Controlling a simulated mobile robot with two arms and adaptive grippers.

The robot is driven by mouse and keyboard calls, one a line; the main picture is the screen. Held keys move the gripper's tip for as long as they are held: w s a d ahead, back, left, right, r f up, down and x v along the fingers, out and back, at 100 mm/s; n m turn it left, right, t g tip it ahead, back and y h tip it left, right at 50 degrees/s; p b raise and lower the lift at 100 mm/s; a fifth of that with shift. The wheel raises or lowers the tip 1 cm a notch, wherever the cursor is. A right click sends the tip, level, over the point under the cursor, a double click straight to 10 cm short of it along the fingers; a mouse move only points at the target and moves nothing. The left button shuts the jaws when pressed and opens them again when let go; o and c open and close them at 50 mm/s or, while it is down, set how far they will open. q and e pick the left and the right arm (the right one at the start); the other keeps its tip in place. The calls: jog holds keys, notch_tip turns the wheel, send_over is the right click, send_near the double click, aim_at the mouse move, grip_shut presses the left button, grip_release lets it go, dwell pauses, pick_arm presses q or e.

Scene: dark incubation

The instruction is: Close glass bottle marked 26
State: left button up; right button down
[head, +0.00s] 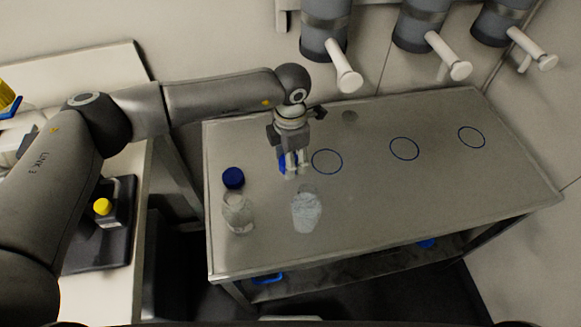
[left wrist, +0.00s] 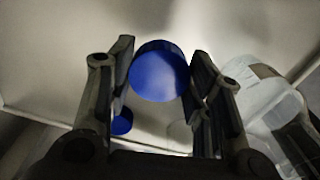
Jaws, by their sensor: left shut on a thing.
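My left gripper (head: 293,167) is shut on a blue cap (head: 284,163), held above the table behind the glass bottles. The cap shows large between the fingers in the left wrist view (left wrist: 160,72). A glass bottle with whitish contents (head: 306,212) stands upright just in front of the gripper, with no cap visible on it. A clear glass bottle (head: 238,215) stands to its left. A second blue cap (head: 233,178) appears at or just behind that bottle's top; I cannot tell if it sits on it. No number is legible on either bottle. My right gripper is out of view.
The grey metal table (head: 440,200) is clear on its right, with several blue circles marked on it. Grey dispensers with white spouts (head: 345,75) hang on the wall behind.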

pick_arm(q)
notch_tip(320, 180, up, 23)
jog(key=b, duration=0.2)
dwell(0.3)
